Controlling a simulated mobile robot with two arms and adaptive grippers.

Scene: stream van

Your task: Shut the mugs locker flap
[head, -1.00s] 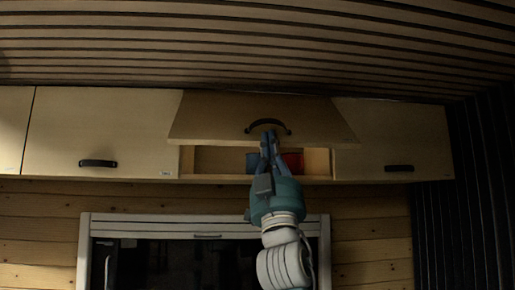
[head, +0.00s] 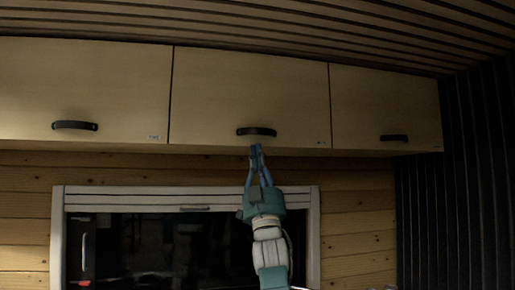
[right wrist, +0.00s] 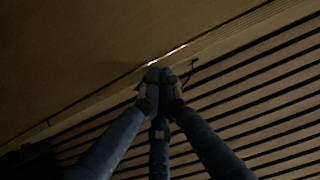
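The mugs locker flap (head: 250,95) is the middle one of the overhead lockers in the head view. It hangs flush with the doors on both sides, and no opening shows. Its dark handle (head: 256,131) is near the lower edge. My right gripper (head: 256,148) is just below this handle, fingers pointing up and tips together. In the right wrist view the fingertips (right wrist: 160,75) also meet, close to a wooden panel edge with a thin bright line. Nothing is seen held. The inside of the locker is hidden. My left gripper is out of view.
A left locker door (head: 85,90) and a right locker door (head: 385,105) are both shut. Below is a pale-framed dark window or cabinet front (head: 185,200) on a plank wall. The slatted ceiling (head: 300,35) is close above the lockers.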

